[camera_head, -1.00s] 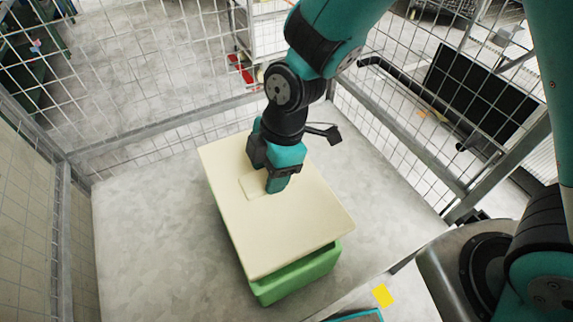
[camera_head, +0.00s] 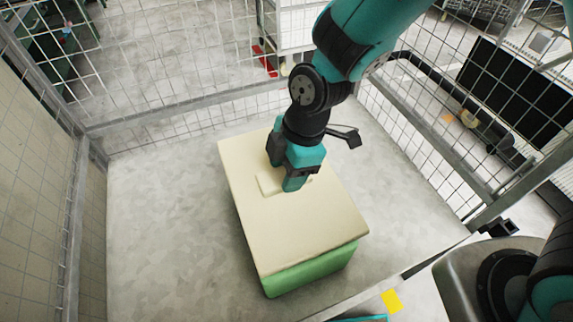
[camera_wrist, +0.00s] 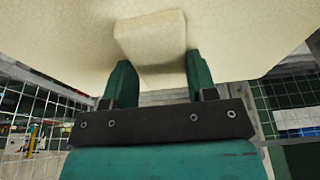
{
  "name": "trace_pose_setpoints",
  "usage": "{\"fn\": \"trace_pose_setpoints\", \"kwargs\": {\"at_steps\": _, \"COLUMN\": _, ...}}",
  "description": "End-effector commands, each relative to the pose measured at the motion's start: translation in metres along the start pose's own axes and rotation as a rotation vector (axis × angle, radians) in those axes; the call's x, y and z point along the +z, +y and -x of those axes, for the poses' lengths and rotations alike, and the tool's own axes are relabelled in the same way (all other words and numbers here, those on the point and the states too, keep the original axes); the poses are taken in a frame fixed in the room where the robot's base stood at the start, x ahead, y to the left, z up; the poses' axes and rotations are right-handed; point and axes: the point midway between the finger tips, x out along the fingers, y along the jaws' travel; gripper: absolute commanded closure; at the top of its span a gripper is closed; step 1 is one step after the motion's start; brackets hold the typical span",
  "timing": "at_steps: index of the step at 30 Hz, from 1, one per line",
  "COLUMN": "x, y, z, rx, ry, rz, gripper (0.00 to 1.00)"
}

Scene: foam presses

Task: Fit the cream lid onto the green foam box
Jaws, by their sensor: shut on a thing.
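The cream lid (camera_head: 300,225) is a flat rectangular plate over the green foam box (camera_head: 312,272). The lid looks roughly in line with the box, and the box's front side shows below its edge. I cannot tell whether the lid is fully seated or a little above the rim. My gripper (camera_head: 292,186) is shut on the raised block in the middle of the lid. In the wrist view, the fingers of my gripper (camera_wrist: 160,80) stand on either side of that block on the cream lid (camera_wrist: 250,30). The inside of the box is hidden.
The box stands on a grey tabletop (camera_head: 160,220) inside wire mesh fencing (camera_head: 180,80). Bare surface lies left and right of the box. A yellow patch (camera_head: 391,301) lies near the front edge. A dark panel (camera_head: 515,95) stands beyond the right fence.

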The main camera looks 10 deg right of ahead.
Motion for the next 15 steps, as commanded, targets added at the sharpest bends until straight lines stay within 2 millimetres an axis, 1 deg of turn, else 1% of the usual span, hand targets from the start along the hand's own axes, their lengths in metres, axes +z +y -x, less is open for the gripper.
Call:
{"fn": "trace_pose_setpoints", "kwargs": {"at_steps": 1, "x": 0.002, "y": 0.0, "z": -0.008, "rx": 0.0, "ry": 0.0, "rz": 0.0, "gripper": 0.71}}
{"fn": "trace_pose_setpoints", "kwargs": {"at_steps": 15, "x": 0.012, "y": 0.0, "z": -0.044, "rx": 0.001, "ry": 0.0, "rz": 0.0, "gripper": 0.71}}
